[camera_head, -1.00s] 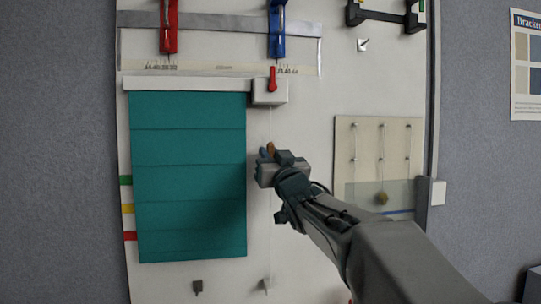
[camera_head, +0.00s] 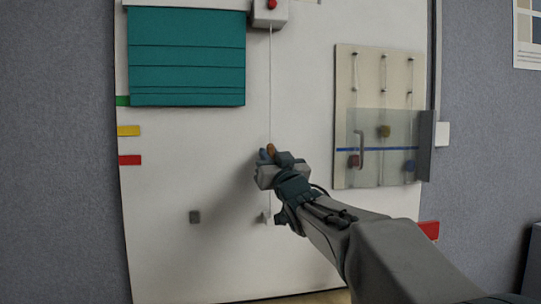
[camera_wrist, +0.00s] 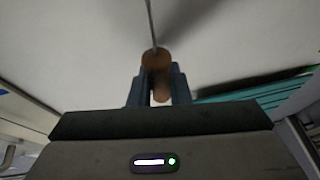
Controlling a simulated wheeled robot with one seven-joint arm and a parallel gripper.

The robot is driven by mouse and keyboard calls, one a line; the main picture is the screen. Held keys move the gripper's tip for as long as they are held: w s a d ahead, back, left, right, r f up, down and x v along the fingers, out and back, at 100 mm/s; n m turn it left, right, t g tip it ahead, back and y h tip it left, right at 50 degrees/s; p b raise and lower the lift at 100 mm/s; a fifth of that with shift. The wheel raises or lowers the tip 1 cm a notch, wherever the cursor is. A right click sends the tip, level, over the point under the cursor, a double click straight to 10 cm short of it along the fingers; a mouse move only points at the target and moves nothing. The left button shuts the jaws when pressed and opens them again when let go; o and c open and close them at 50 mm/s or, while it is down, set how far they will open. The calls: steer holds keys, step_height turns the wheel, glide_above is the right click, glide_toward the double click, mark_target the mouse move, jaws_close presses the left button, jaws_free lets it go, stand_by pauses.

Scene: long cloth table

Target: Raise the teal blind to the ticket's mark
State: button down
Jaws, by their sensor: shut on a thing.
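The teal blind (camera_head: 187,60) hangs at the upper left of the white board, its lower part gathered in closely spaced folds. Its bottom edge is level with the lower part of the green mark (camera_head: 122,101). The yellow mark (camera_head: 129,131) and red mark (camera_head: 130,160) lie below it. A thin cord (camera_head: 270,85) runs down from a white box to a brown knob (camera_head: 270,149). My gripper (camera_head: 268,157) is shut on this knob, which also shows between the fingers in the wrist view (camera_wrist: 156,64). I see no ticket in the current views.
A white box with a red part (camera_head: 270,12) tops the cord. Right of my arm is a pegged panel (camera_head: 345,95) with a clear cover and handle. The board's lower left is bare.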

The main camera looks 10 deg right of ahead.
steer(key=shift+f, duration=0.6)
steer(key=c, duration=1.3)
jaws_free()
steer(key=shift+c, duration=0.2)
steer(key=v, duration=1.3)
steer(key=shift+s+b, duration=0.4)
steer(key=shift+b, duration=0.05)
